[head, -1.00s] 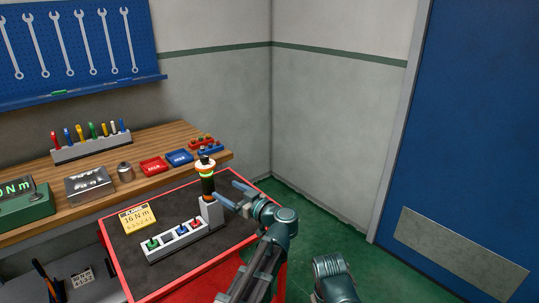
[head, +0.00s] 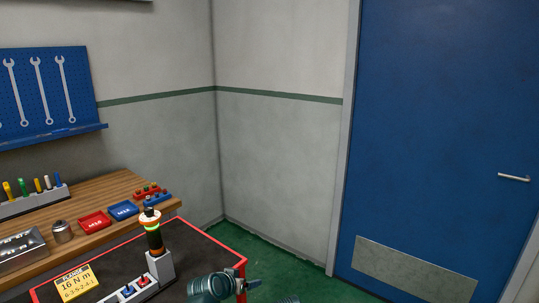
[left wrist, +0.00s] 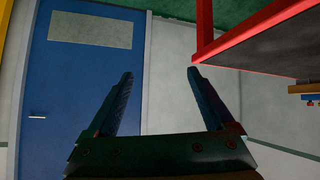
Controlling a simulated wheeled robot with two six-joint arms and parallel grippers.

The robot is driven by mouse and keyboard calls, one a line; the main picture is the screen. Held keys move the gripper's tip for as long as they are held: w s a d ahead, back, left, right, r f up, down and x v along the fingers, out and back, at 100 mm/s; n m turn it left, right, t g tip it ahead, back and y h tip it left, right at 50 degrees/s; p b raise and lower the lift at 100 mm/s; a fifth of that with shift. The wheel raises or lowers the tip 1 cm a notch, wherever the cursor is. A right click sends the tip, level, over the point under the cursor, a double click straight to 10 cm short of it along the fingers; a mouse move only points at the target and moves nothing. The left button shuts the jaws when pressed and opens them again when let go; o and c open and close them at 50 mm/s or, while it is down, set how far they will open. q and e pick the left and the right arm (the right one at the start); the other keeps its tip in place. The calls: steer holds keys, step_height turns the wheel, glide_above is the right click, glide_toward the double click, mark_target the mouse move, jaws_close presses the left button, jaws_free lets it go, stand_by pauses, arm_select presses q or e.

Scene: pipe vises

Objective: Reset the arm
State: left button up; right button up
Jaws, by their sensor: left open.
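My left gripper (head: 250,284) is at the bottom of the head view, just right of the red-edged cart's near right corner. In the left wrist view my left gripper (left wrist: 160,76) has its two dark fingers wide apart with nothing between them. That view looks upside down. A black and orange torque driver (head: 155,238) with a lit green ring stands upright in a grey holder (head: 160,266) on the cart, apart from the gripper. My right gripper does not show.
The red-edged cart (head: 215,240) has a dark top with a yellow label (head: 76,284). It also shows in the left wrist view (left wrist: 250,30). Behind it is a wooden bench (head: 100,190) with red and blue trays. A blue door (head: 440,150) stands right, with open green floor before it.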

arm_select(q)
steer(key=s+a+f+n+g+y, duration=0.2)
steer(key=s+a+f+g, duration=0.25)
steer(key=s, duration=0.35)
steer(key=s+a+f+n+g+y, duration=0.15)
steer(key=s+a+f+g, duration=0.3)
steer(key=s, duration=0.45)
steer(key=s+d+r+m+g+y+p, duration=0.1)
steer(key=s+d+r+m+p, duration=0.3)
steer(key=d+r+p, duration=0.4)
steer(key=s+d+r+y, duration=0.1)
steer(key=d, duration=0.1)
steer(key=shift+s+d, duration=0.35)
steer(key=shift+r, duration=0.1)
